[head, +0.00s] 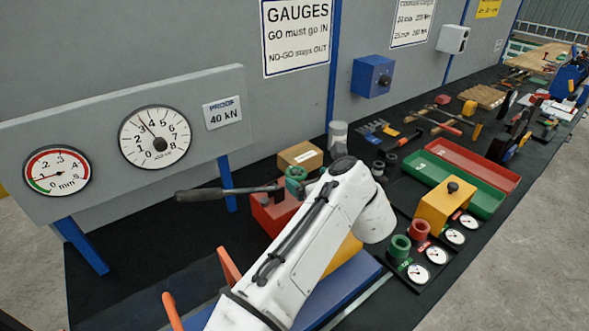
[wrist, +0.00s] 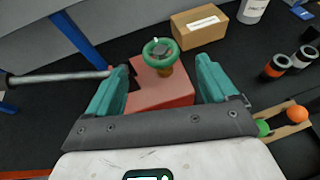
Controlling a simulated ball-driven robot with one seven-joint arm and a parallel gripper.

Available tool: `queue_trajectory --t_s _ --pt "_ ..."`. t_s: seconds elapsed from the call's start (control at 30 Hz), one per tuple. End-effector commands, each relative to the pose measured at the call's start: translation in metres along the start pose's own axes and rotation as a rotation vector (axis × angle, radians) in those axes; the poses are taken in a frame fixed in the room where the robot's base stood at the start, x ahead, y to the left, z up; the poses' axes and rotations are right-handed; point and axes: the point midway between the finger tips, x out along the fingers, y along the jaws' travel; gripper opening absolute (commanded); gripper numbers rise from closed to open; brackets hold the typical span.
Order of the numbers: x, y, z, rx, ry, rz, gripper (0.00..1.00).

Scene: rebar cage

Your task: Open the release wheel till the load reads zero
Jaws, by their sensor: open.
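The green release wheel (wrist: 160,52) sits on a brass stem at the red pump block (wrist: 160,90) in the wrist view. My gripper (wrist: 165,68) is open, its two teal fingers apart on either side of the wheel and nearer the camera; no contact shows. In the head view the wheel (head: 296,173) shows just past my white arm, which hides most of the gripper and part of the red block (head: 270,212). The large kN load dial (head: 156,138) has its needle between about 3 and 4. The smaller mm dial (head: 57,171) reads near its low end.
A dark pump lever (head: 225,193) reaches left from the red block, close to the left finger in the wrist view. A cardboard box (head: 300,157) stands behind the wheel. Green and red trays (head: 456,184) and small gauges lie to the right.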

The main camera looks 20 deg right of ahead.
Motion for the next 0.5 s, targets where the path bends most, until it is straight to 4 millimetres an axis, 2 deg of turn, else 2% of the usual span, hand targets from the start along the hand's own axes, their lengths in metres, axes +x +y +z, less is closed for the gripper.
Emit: queue_trajectory --t_s 0.3,0.5 --pt "0.051 0.000 0.001 -0.001 0.002 0.001 0.86" --pt "0.072 0.000 0.001 -0.002 0.001 0.001 0.86"
